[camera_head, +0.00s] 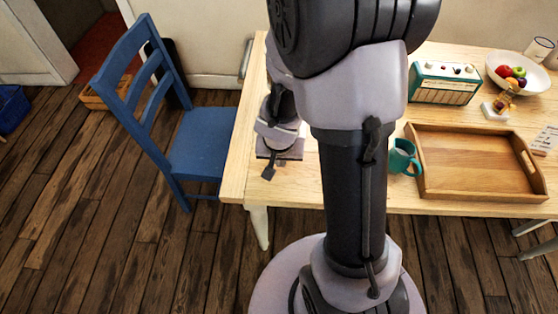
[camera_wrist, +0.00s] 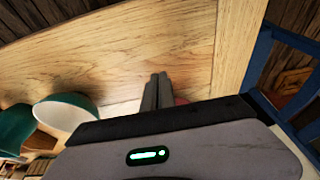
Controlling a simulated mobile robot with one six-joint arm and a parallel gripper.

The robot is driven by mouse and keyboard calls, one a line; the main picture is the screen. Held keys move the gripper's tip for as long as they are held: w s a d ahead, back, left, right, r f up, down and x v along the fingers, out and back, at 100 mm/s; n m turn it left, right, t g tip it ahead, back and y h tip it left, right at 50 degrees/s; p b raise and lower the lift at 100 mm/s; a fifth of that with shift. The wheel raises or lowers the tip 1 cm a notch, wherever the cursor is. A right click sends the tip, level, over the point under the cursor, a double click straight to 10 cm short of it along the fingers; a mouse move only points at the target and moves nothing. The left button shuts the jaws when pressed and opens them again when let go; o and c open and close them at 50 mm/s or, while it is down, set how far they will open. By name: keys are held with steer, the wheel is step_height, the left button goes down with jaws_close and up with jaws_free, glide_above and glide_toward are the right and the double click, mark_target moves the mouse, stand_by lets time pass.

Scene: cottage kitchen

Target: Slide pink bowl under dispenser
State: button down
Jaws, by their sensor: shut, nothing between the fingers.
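My gripper (camera_head: 268,174) is over the left end of the wooden table in the head view, its fingers pointing down. In the wrist view my gripper (camera_wrist: 157,80) has its two fingers pressed together with nothing between them. A small reddish-pink patch (camera_wrist: 182,101) shows just right of the fingers, mostly hidden behind my gripper body. It may be the pink bowl, but I cannot tell, nor whether the fingers touch it. In the head view my arm hides the middle of the table and no pink bowl shows. I cannot make out a dispenser in either view.
A teal mug (camera_head: 403,157) stands left of a wooden tray (camera_head: 475,190). A teal radio (camera_head: 444,83) and a fruit bowl (camera_head: 500,82) are behind it. A blue chair (camera_head: 200,140) stands by the table's left edge. Bare tabletop (camera_wrist: 130,50) lies beyond my fingers.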

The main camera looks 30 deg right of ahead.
steer(key=shift+w+d+r+p, duration=0.25)
steer(key=shift+w+d+p, duration=0.2)
steer(key=shift+w, duration=0.15)
steer(key=shift+w+d+r+p, duration=0.2)
steer(key=shift+w+d+p, duration=0.2)
steer(key=shift+w, duration=0.2)
steer(key=shift+w+d+f, duration=0.15)
steer(key=shift+w, duration=0.25)
steer(key=w+d+p, duration=0.2)
steer(key=w+p, duration=0.1)
steer(key=shift+w+d, duration=0.1)
steer(key=shift+d, duration=0.05)
steer(key=shift+f, duration=0.1)
